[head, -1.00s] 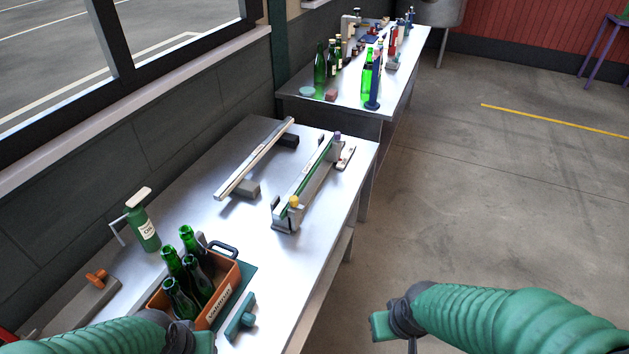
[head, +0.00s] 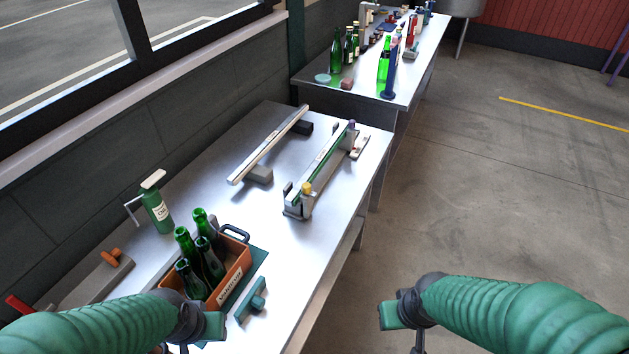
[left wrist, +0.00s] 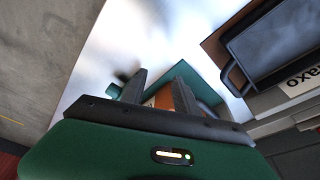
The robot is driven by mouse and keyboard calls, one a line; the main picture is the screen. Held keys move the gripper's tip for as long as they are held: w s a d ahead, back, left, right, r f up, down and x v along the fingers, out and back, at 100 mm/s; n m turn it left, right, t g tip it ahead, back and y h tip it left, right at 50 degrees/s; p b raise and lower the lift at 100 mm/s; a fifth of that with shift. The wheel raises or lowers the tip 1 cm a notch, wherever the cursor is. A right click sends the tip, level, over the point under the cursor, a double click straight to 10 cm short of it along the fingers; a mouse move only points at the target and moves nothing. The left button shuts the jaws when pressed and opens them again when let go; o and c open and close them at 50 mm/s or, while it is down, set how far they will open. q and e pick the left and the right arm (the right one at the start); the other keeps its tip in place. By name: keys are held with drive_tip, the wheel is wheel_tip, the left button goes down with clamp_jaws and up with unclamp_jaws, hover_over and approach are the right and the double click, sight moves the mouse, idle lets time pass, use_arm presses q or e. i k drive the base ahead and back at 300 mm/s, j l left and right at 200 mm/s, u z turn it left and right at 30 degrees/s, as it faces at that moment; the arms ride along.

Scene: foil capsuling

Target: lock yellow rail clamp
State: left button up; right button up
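The yellow clamp knob (head: 306,187) sits at the near end of a metal rail fixture (head: 325,172) with a green strip, on the steel bench. A purple knob (head: 351,126) is at its far end. Whether the yellow clamp is locked is too small to tell. My left gripper (head: 213,326) is low in the head view, near the bottle crate and well short of the clamp. In the left wrist view its two dark fingers (left wrist: 160,88) stand apart with nothing clearly held. My right gripper (head: 392,315) is right of the bench, over the floor; its fingers are not clear.
An orange crate (head: 238,277) of green bottles and a teal-handled tool (head: 252,300) lie near my left gripper. A green pump bottle (head: 157,207) stands behind. A second rail (head: 268,146) lies left of the fixture. The bench front edge beside the fixture is clear.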

sight(305, 187)
drive_tip(key=i+l, duration=0.15)
drive_tip(key=i+l+u, duration=0.25)
drive_tip(key=l+u, duration=0.3)
drive_tip(key=i+l+u, duration=0.25)
drive_tip(key=l+u, duration=0.3)
drive_tip(key=l, duration=0.15)
